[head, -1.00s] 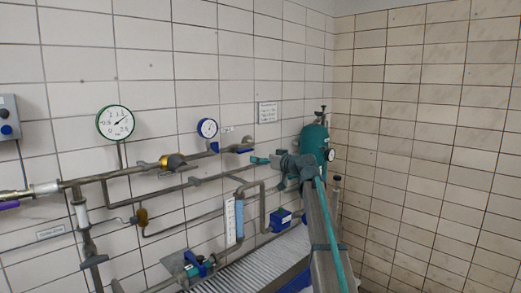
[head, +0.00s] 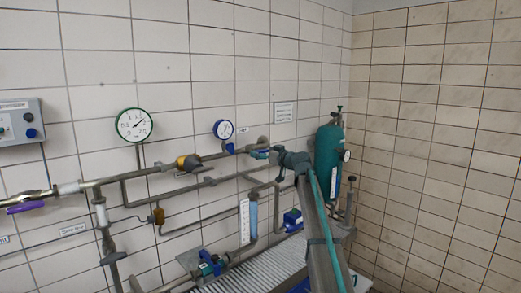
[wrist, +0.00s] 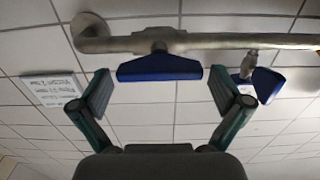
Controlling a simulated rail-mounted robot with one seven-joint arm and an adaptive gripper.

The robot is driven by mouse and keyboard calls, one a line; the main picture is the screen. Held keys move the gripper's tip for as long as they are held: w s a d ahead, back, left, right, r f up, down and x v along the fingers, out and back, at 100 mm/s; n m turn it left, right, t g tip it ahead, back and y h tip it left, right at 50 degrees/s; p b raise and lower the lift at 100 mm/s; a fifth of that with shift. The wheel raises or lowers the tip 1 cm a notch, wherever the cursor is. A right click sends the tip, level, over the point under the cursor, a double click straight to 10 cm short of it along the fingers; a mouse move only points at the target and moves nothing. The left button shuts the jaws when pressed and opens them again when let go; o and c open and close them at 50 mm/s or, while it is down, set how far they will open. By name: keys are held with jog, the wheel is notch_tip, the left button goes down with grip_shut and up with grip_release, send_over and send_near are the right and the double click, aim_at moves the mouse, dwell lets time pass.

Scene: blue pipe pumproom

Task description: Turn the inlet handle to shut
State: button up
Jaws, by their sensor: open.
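A blue lever handle (wrist: 160,68) hangs on a grey pipe (wrist: 205,41) in the wrist view, close to where the pipe meets the wall. In that view my gripper (wrist: 160,88) is open, with one finger on either side of the handle and a small gap at each end. The handle is not gripped. In the head view my gripper (head: 266,157) is at the right part of the upper pipe and partly covers this handle. No readable label shows whether this handle is the inlet one.
A second blue handle (wrist: 262,84) is close to the right finger in the wrist view. A blue-rimmed gauge (head: 223,129), a green-rimmed gauge (head: 135,124) and a purple handle (head: 33,204) are to the left. A teal tank (head: 328,152) stands close behind my arm.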

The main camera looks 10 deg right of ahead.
jog(key=shift+w+a, duration=0.35)
jog(key=shift+w, duration=0.3)
jog(key=c, duration=0.9)
